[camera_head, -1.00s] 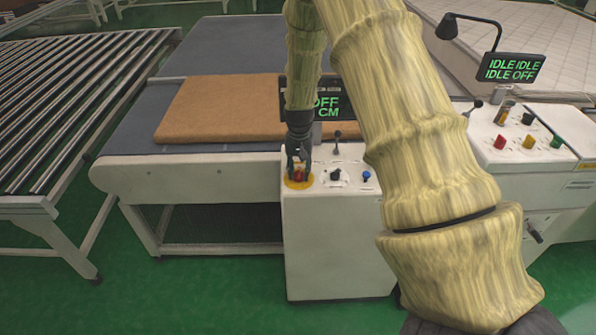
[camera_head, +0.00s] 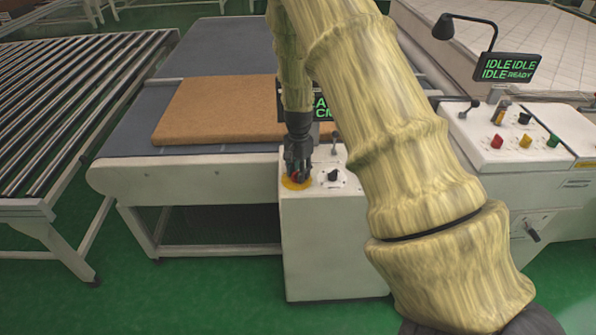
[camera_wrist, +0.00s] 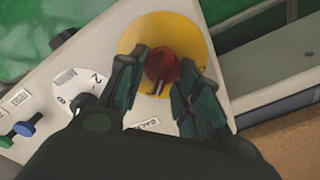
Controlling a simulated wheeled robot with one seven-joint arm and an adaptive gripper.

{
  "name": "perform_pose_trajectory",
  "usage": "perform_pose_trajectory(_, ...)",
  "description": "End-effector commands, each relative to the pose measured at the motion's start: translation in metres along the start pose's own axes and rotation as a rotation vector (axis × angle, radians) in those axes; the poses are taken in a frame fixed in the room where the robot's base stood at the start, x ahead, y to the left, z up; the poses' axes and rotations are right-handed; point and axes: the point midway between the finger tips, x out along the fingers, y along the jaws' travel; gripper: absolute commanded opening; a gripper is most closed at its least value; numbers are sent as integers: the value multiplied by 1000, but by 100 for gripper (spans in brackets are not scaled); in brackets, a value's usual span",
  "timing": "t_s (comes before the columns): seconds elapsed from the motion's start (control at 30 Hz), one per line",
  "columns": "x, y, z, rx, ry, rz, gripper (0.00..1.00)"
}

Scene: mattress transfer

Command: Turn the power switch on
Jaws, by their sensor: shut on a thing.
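The red power switch (camera_wrist: 162,64) is a rotary knob on a round yellow plate (camera_wrist: 194,28). In the head view the switch is mostly hidden by my gripper, and the yellow plate (camera_head: 287,184) shows at the left end of the white console top. My gripper (camera_head: 297,172) points down over the switch. In the wrist view its two dark fingers stand on either side of the knob, shut on it. The console's display (camera_head: 321,106) is partly covered by my arm, and its green text is only partly readable.
A black selector knob (camera_head: 334,175) sits right of the switch, with a lever (camera_head: 334,142) behind. A brown mattress slab (camera_head: 215,108) lies on the conveyor. The right console (camera_head: 520,140) has several coloured buttons; its display (camera_head: 508,69) reads "IDLE IDLE IDLE READY".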

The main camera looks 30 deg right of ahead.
Motion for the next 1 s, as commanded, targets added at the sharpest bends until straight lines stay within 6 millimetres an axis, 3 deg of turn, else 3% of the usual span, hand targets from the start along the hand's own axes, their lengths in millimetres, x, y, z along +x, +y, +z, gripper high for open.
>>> perform_pose_trajectory(0.47, -2, -2, -2, 11, 4, -4, 10)
perform_pose_trajectory(0.5, -2, -2, -2, 11, 5, -4, 41)
perform_pose_trajectory(0.57, -2, -2, -2, 11, 4, -4, 50)
perform_pose_trajectory(1.0, -8, -1, -1, 10, 2, -2, 50)
